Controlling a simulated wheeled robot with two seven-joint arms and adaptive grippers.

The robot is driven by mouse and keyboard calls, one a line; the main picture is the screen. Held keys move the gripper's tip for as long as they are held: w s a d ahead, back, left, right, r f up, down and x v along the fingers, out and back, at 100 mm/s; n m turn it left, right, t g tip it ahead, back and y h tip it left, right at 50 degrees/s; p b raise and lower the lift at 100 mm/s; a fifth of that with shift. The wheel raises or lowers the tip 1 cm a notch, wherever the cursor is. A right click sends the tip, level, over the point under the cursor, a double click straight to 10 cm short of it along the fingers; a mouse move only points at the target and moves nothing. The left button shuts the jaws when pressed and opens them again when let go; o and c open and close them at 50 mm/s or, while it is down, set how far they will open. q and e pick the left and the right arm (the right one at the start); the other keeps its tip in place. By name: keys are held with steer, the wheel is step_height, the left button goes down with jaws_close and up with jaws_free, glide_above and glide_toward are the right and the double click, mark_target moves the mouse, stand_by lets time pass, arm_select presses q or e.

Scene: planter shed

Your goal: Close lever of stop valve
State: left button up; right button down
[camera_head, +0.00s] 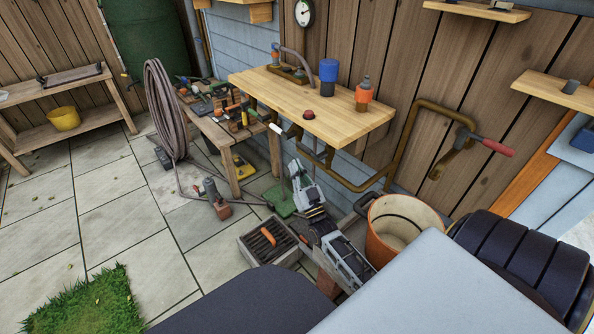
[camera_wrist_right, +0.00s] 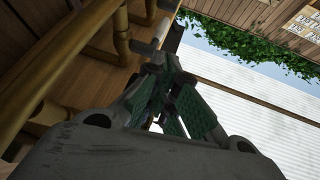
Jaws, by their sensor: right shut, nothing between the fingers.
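On the wall at the right of the head view, a brass pipe (camera_head: 425,103) carries a valve with a red-handled lever (camera_head: 497,147); the handle points right, sloping slightly down. A second, white-gripped lever (camera_head: 281,131) shows below the left front edge of the workbench. I cannot tell which is the stop valve. My right gripper (camera_head: 296,166) is shut and empty, below and just right of the white grip. In the right wrist view, my right gripper's fingers (camera_wrist_right: 164,66) point at a pale cylindrical grip (camera_wrist_right: 161,33); contact is unclear. My left gripper is not in view.
The wooden workbench (camera_head: 310,100) overhangs near my right gripper. A low tool table (camera_head: 222,140) stands left of it. An orange bucket (camera_head: 402,222) and grey crate (camera_head: 268,240) stand close to my arm. Paving at the left is mostly clear.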

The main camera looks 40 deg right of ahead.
steer(key=shift+s, duration=0.45)
steer(key=shift+a, duration=0.1)
stand_by(0.4)
